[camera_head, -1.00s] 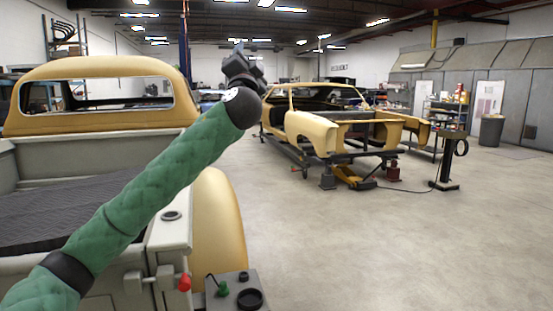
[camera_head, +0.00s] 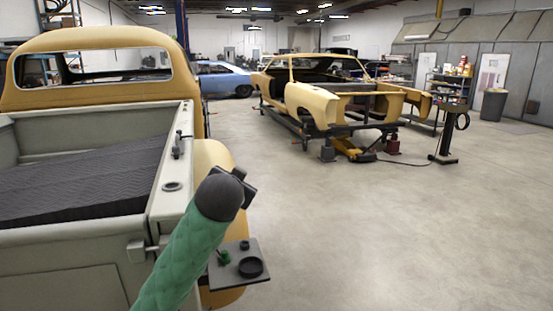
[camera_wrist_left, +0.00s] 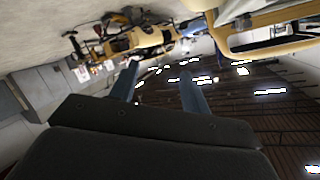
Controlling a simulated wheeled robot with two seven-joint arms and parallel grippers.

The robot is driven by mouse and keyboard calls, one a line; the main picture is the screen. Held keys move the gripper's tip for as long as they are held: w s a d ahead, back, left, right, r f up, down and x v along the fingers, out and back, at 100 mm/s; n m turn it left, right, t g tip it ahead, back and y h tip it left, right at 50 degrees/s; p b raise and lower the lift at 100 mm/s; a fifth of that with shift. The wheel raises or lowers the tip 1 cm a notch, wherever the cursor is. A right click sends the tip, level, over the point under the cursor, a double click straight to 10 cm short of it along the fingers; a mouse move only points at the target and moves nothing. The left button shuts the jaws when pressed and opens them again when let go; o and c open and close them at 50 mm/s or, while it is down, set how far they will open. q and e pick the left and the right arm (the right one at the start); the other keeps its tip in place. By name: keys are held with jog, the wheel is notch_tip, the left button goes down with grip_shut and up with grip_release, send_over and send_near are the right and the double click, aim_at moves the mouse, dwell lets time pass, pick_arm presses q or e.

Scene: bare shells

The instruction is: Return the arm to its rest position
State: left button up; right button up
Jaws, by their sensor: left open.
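My left arm (camera_head: 185,258), in a green quilted sleeve, rises from the bottom edge in the head view and ends in a dark rounded wrist. My left gripper (camera_head: 240,183) points away and is mostly hidden behind that wrist, in front of the truck's rear fender. In the left wrist view the left gripper (camera_wrist_left: 158,75) has two bluish fingers standing apart with nothing between them. That view is tilted and shows the car shell and the ceiling. My right gripper is in neither view.
A pickup truck's pale bed (camera_head: 158,215) stands close on the left, with a dark tool (camera_head: 178,145) on its rail. A small grey tray (camera_head: 258,252) with a green item and black round parts sits beside my arm. A yellow car shell (camera_head: 310,103) stands farther back.

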pick_arm(q)
jog(key=s+a+f+n+g+h, duration=0.1)
jog(key=s+f+g, duration=0.1)
jog(key=s+f, duration=0.8)
jog(key=s+a+f+n+g, duration=0.1)
jog(key=s+a+f+g, duration=0.15)
jog(key=s+f, duration=0.75)
jog(key=s+a+f+n+g+h, duration=0.1)
jog(key=s+f+g, duration=0.25)
jog(key=f, duration=1.25)
jog(key=s+f+g, duration=0.2)
jog(key=s+f, duration=0.5)
jog(key=s, duration=0.4)
jog(key=s+f+g, duration=0.2)
jog(key=s+f, duration=0.5)
jog(key=s, duration=0.3)
jog(key=shift+s+d+f+n+p, duration=0.3)
jog(key=shift+s+d+f+n, duration=0.05)
jog(key=shift+n, duration=0.05)
